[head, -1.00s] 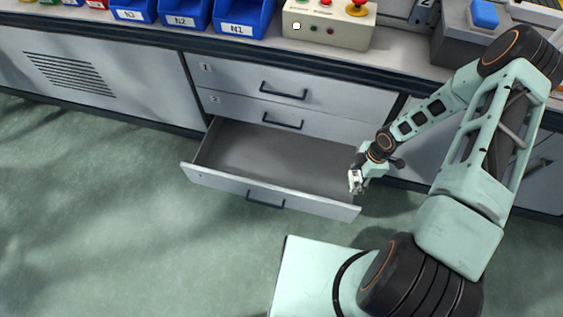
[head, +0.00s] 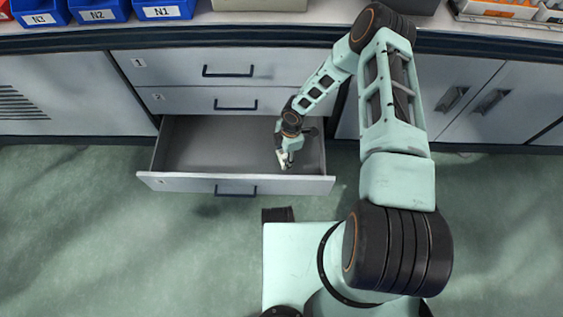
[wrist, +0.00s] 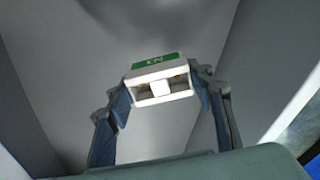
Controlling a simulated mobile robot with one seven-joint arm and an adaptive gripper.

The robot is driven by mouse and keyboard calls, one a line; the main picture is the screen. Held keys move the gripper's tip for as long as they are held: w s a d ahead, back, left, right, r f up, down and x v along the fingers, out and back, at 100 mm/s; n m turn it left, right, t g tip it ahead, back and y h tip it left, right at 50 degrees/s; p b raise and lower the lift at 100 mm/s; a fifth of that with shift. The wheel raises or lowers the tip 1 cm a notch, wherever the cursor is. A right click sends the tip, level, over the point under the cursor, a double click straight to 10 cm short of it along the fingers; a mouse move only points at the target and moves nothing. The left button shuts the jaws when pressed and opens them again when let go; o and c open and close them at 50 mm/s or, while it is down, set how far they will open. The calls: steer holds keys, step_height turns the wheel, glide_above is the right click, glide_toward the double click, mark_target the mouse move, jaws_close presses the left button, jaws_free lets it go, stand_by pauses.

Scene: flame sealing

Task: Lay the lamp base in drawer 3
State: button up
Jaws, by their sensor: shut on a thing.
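The lamp base (wrist: 156,72) is a small white block with a green label on one face and an opening on another. My gripper (wrist: 163,92) is shut on it, one finger at each side, in the wrist view. In the head view my gripper (head: 286,160) is over the right part of the open bottom drawer, drawer 3 (head: 215,150), and the lamp base there is a small pale patch. The drawer's interior looks empty. I cannot tell how high the lamp base is above the drawer floor.
Two shut drawers (head: 228,68) are above the open one. Blue bins (head: 163,9) stand on the counter at the upper left. Shut cupboard doors (head: 465,95) are to the right. The green floor (head: 120,240) in front of the drawer is clear at left.

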mark_target(282, 161)
steer(key=shift+a+f, duration=0.2)
steer(key=shift+f, duration=0.05)
steer(key=shift+w+a+f+b, duration=0.15)
steer(key=shift+f+b, duration=0.5)
steer(key=shift+f, duration=1.1)
steer(key=shift+f, duration=0.1)
steer(key=shift+f, duration=0.15)
steer(key=o, duration=1.2)
steer(key=shift+c, duration=0.2)
steer(key=shift+r, duration=0.2)
steer(key=r+p, duration=0.1)
steer(key=r, duration=0.3)
steer(key=r+p, duration=0.1)
steer(key=r, duration=0.3)
steer(key=d+r+p, duration=0.1)
steer(key=r, duration=0.3)
steer(key=shift+w+d+p, duration=0.1)
steer(key=shift+w+p, duration=0.1)
steer(key=shift+p, duration=0.15)
